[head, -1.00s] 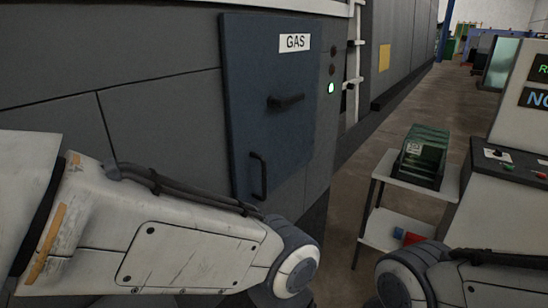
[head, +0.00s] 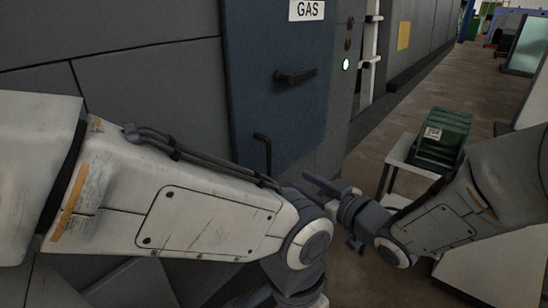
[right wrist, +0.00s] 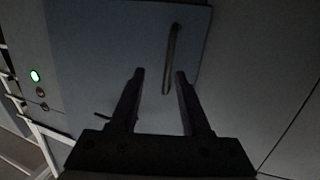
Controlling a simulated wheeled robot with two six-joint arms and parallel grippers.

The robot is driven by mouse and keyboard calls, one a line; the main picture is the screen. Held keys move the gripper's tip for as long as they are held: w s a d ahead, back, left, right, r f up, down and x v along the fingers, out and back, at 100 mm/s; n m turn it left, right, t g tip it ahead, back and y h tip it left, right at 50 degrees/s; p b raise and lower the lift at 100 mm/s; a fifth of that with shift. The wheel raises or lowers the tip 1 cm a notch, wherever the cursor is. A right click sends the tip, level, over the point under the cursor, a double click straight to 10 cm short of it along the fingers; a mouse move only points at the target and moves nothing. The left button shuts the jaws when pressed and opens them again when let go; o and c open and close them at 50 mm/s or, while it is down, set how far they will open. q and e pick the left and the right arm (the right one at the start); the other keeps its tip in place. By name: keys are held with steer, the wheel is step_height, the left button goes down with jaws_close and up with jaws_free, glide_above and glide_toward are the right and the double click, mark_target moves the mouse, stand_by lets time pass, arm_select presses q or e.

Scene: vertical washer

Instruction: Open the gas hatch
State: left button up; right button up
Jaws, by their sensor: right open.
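The gas hatch (head: 240,90) is a shut blue-grey door in the grey machine wall, with a GAS label (head: 307,10) at its top. A dark latch handle (head: 295,77) sticks out at its middle right. A vertical bar handle (head: 267,150) sits lower down, partly hidden behind my left arm. My right gripper (head: 318,184) is open and empty, just right of and apart from the bar handle. In the right wrist view the right gripper's fingers (right wrist: 160,74) point at the hatch (right wrist: 85,60), with the bar handle (right wrist: 171,60) ahead of the gap between them. My left gripper is out of view.
A green lamp (head: 346,65) glows on the wall right of the hatch. A green crate (head: 441,138) stands on a small white cart (head: 398,157) at the right. The floor aisle (head: 450,85) runs clear toward the back.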

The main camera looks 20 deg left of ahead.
steer(key=r+y, duration=0.1)
steer(key=y, duration=0.1)
steer(key=p, duration=0.3)
glide_above(269, 180)
steer(key=shift+w+a+r+n, duration=0.15)
steer(key=shift+w+r+n, duration=0.15)
steer(key=shift+w+n, duration=0.1)
steer(key=shift+b, duration=0.3)
steer(key=shift+c, duration=0.4)
jaws_close()
stand_by(0.5)
